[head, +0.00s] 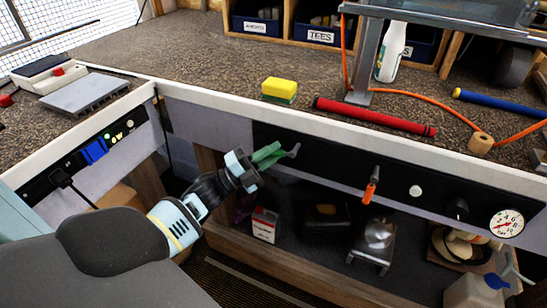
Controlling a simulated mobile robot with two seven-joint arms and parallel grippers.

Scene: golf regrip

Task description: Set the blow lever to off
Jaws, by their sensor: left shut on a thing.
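A lever with a green handle (266,152) and a grey metal end (291,151) is on the black front panel below the bench edge. Its handle points left, roughly level. My left gripper (259,161) is shut on the green handle from the left, and its jaws partly hide it. A second lever, with an orange handle (371,190), hangs down on the same panel further right. I can read no label that tells which one is the blow lever. My right gripper is not in view.
A red tube (374,117), a yellow sponge (280,86) and a white bottle (391,52) are on the bench. A pressure gauge (507,223) and a black knob (457,208) are at the panel's right. A shelf below holds a metal stand (374,245) and boxes.

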